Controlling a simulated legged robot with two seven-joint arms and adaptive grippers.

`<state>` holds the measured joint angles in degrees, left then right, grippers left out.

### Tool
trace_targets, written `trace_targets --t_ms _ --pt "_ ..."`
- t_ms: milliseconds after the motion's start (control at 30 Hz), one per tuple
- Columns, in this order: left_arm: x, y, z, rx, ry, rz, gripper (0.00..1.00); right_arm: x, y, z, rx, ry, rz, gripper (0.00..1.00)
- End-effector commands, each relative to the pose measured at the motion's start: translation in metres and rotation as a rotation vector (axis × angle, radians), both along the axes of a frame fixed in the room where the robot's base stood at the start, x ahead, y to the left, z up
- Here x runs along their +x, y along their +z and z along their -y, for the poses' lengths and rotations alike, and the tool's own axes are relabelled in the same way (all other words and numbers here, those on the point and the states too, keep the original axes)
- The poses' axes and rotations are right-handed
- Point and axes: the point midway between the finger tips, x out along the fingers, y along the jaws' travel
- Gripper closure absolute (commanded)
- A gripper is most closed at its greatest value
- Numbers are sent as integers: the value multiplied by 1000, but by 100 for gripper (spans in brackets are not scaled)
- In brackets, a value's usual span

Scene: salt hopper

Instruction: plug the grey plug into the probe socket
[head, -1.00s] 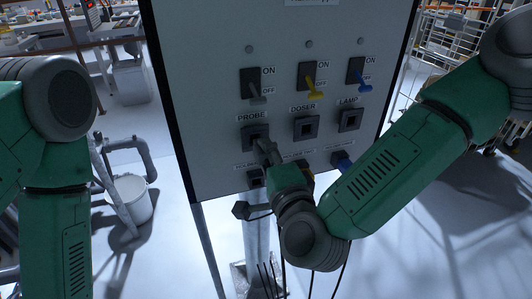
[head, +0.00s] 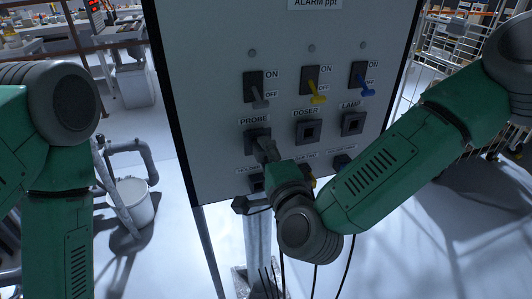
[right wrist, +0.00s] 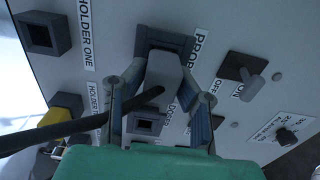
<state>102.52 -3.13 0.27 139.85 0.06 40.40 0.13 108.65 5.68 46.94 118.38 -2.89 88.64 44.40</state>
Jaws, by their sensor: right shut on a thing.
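The probe socket (head: 256,138) is the dark square at the left of the row under the word PROBE on the panel; it also shows in the right wrist view (right wrist: 168,38). My right gripper (head: 267,148) is right in front of it. In the right wrist view its two fingers (right wrist: 160,92) are shut on the grey plug (right wrist: 164,72), one on each side. The plug's front end meets the socket's frame and hides its opening, so I cannot tell how deep it sits. A black cable (right wrist: 120,113) runs from the plug. My left gripper is out of view.
The doser socket (head: 307,131) and lamp socket (head: 352,123) are empty. Above are the grey (head: 260,98), yellow (head: 318,96) and blue (head: 367,85) switch levers. Holder one (right wrist: 42,35) is empty; a yellow plug (right wrist: 68,106) sits in the holder beside it.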

Motion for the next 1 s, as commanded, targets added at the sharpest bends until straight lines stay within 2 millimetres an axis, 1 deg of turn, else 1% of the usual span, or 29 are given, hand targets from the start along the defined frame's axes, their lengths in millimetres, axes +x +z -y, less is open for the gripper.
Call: trace_targets --t_ms 700,733,800,1000 --pt "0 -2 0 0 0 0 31 12 0 -4 0 1 0 100" --pt "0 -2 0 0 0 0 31 12 0 -4 0 1 0 72" --pt "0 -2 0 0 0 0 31 12 0 -4 0 1 0 52" --pt "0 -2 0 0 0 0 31 12 0 -4 0 1 0 52"
